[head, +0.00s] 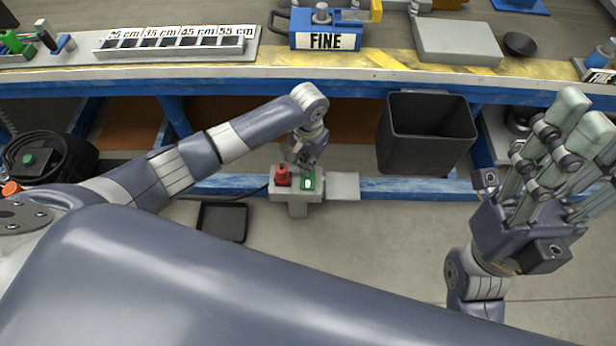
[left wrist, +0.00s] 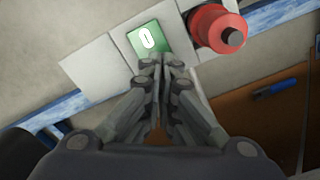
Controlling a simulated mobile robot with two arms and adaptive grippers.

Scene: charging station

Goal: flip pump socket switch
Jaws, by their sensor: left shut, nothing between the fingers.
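The pump socket is a light grey box (head: 297,208) low under the bench, seen in the middle of the head view. It carries a green switch (head: 308,182) with a white mark; in the left wrist view the green switch (left wrist: 149,38) shows a white 0-like mark. A red plug (head: 282,176) sits beside it and also shows in the left wrist view (left wrist: 216,29). My left gripper (head: 305,164) is shut and empty, its fingertips (left wrist: 161,62) at the lower edge of the switch; contact cannot be told. My right gripper (head: 585,112) is open and empty at the far right.
A black bin (head: 425,142) stands right of the socket, under the blue-framed bench (head: 420,76). A black tray (head: 222,222) lies on the floor to the left. A coiled black cable (head: 45,160) is at the far left. Floor in front of the socket is clear.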

